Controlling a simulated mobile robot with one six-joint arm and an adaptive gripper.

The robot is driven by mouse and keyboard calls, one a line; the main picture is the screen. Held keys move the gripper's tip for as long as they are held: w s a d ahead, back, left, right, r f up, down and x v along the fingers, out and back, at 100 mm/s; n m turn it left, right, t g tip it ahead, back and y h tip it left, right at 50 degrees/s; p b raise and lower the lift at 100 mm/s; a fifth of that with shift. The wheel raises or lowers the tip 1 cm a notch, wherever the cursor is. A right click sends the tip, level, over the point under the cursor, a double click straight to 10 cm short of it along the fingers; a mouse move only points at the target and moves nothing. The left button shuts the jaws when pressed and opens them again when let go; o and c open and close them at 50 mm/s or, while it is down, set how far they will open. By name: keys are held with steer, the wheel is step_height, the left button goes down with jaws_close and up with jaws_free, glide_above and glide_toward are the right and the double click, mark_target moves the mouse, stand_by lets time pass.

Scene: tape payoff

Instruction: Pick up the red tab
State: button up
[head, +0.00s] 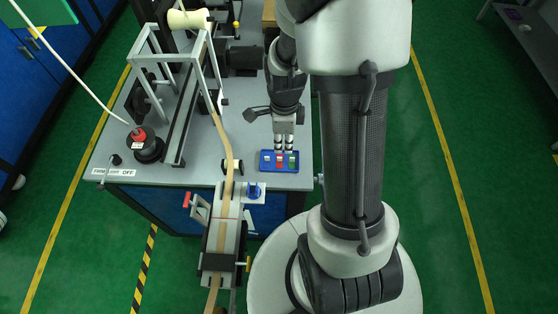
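The red tab (280,162) is at the middle of a small blue tray (263,168) near the front right of the bench. A whitish tab stands to its left and a green tab (292,160) to its right. My gripper (283,148) points down, with its two fingertips just above or at the back of the tray. The fingertips look slightly apart. I cannot tell from this view whether they touch the red tab or hold anything. The fingers partly cover the back of the tray.
A tan tape (221,137) runs from a spool (189,19) over a small roller to a splicing fixture (225,232), left of the tray. A grey frame (161,58) and a red-and-black knob (139,136) stand farther left. The bench's front edge is close to the tray.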

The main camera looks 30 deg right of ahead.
mark_target(279, 157)
steer(key=shift+f, duration=0.95)
steer(key=f+b, duration=0.1)
steer(key=f, duration=0.1)
steer(key=a+f+b, duration=0.1)
steer(key=f, duration=0.1)
steer(key=shift+w+a+f+b, duration=0.1)
steer(key=shift+w+f+b, duration=0.1)
steer(key=shift+b, duration=0.1)
steer(key=shift+f, duration=0.45)
jaws_close()
